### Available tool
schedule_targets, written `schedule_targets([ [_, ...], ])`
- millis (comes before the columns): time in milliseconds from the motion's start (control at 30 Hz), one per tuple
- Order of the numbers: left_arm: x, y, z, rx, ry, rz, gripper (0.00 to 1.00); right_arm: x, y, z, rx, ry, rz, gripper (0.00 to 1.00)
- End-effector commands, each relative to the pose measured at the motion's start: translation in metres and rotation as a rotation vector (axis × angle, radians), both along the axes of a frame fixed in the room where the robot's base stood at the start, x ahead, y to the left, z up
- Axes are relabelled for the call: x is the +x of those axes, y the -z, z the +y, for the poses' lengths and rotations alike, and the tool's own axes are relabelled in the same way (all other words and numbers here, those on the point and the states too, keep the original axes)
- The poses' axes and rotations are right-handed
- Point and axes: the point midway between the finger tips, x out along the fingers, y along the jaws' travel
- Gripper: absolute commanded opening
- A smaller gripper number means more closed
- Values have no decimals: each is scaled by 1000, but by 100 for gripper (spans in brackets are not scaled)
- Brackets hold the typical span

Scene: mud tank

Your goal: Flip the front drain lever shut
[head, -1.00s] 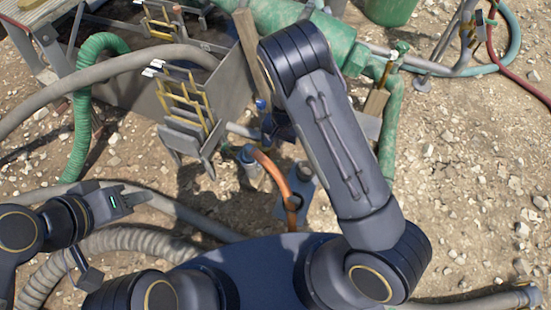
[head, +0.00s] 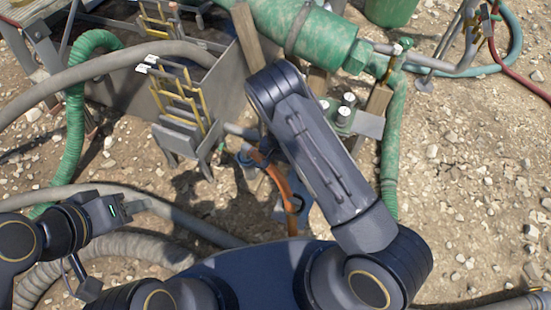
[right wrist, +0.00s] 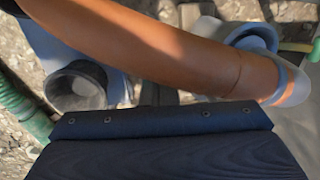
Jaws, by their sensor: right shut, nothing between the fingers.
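I cannot make out the front drain lever in either view. My right arm covers much of the area around the pipe stub (head: 238,130) on the tank's near side. An orange hose (head: 277,182) curves down beside my right forearm. It also crosses close in front of the right wrist camera (right wrist: 190,52). My right gripper (right wrist: 165,97) is shut and empty; its fingers show only as a dark piece below the hose, partly hidden. The head view does not show it. My left gripper (head: 132,204) is at the lower left, away from the tank; its finger gap is unclear.
The grey mud tank (head: 225,85) stands at the upper left with yellow-railed steps (head: 180,105). Grey hoses (head: 180,205) and a green hose (head: 72,135) run on the left. Gravel at the right (head: 470,190) is mostly clear.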

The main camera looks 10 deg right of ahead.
Motion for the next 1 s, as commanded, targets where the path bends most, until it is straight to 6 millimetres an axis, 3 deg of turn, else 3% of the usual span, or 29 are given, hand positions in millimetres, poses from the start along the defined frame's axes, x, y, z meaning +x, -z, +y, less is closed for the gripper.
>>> schedule_targets([
  [367, 0, 1, 0, 0, 0, 0, 36, 0, 1, 0, 3, 2, -2, 0],
  [1000, 0, 33, 0, 0, 0, 0, 36, -7, 17, -11, 107, 1, -73, 0],
])
